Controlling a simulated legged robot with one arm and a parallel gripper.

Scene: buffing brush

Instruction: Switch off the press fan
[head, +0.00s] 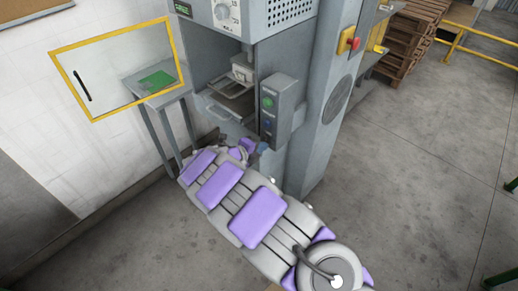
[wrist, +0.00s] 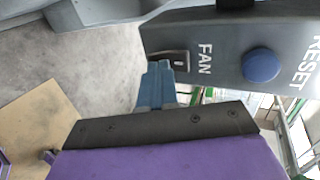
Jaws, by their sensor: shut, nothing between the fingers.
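The press (head: 303,110) stands ahead of me, with a grey control box (head: 286,100) on its front. In the wrist view, the box face carries the label FAN (wrist: 204,59) and a dark rocker-like fan switch (wrist: 170,60) beside it. My gripper (wrist: 158,78) is shut and empty, its blue fingertips right at the switch and covering part of it; I cannot tell whether they touch. The switch's on or off position cannot be read. In the head view, my gripper (head: 262,147) is at the lower end of the box, and the switch is hidden there.
A blue RESET button (wrist: 261,65) is close to the fan switch. A green button (head: 268,102) sits higher on the box. A red button (head: 350,43) is on the press column. A small table (head: 152,84) and yellow-framed panel (head: 102,70) stand left.

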